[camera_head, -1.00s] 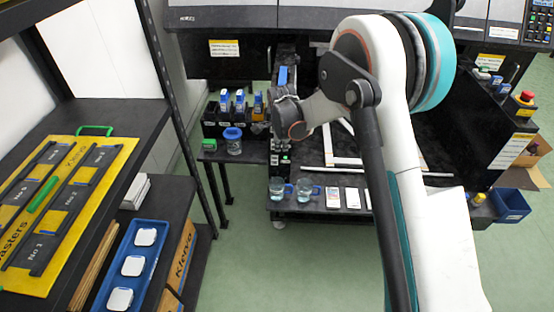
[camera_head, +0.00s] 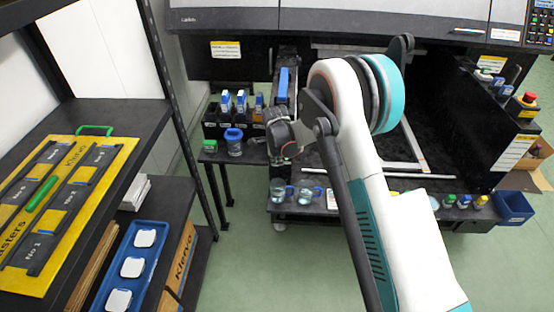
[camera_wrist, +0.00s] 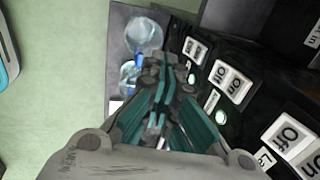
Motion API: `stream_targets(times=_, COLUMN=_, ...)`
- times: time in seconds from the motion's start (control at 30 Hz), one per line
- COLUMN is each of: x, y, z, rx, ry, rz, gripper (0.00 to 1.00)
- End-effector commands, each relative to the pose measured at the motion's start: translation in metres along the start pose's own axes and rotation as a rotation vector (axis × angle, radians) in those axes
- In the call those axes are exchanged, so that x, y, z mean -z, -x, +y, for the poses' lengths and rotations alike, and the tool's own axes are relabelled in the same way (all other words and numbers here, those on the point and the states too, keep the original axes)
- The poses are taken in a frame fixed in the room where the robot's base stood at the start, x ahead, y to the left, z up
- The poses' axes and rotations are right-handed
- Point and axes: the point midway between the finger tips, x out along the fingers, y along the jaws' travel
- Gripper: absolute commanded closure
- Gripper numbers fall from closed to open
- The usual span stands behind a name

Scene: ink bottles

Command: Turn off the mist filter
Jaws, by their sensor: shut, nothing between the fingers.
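In the wrist view, a black panel (camera_wrist: 245,105) carries white rocker switches marked On and Off. A small switch (camera_wrist: 195,49) is beyond my fingertips, a middle switch (camera_wrist: 231,82) is to their right, and a large switch (camera_wrist: 288,134) is at the lower right. Green lit indicators (camera_wrist: 220,117) show beside them. I cannot read which switch belongs to the mist filter. My gripper (camera_wrist: 170,72) is shut and empty, left of the middle switch, with no contact visible. In the head view the arm hides most of the panel.
Glass beakers with blue liquid (camera_head: 305,195) stand on the low shelf below the panel; one beaker (camera_wrist: 144,35) shows just past my fingers. Ink bottles (camera_head: 241,103) and a blue-lidded jar (camera_head: 233,142) stand left. Green floor is open in front.

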Motion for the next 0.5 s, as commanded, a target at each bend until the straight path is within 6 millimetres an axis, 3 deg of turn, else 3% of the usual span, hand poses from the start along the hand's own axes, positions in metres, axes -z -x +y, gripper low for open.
stream_targets(times=0.03, x=0.0, y=-0.015, z=0.001, rx=0.0, ry=0.0, rz=0.0, gripper=1.0)
stream_targets(times=0.3, x=0.0, y=-0.067, z=0.001, rx=0.0, ry=0.0, rz=0.0, gripper=1.0)
stream_targets(times=0.5, x=0.001, y=-0.08, z=-0.023, rx=0.0, ry=-0.002, rz=0.0, gripper=1.0)
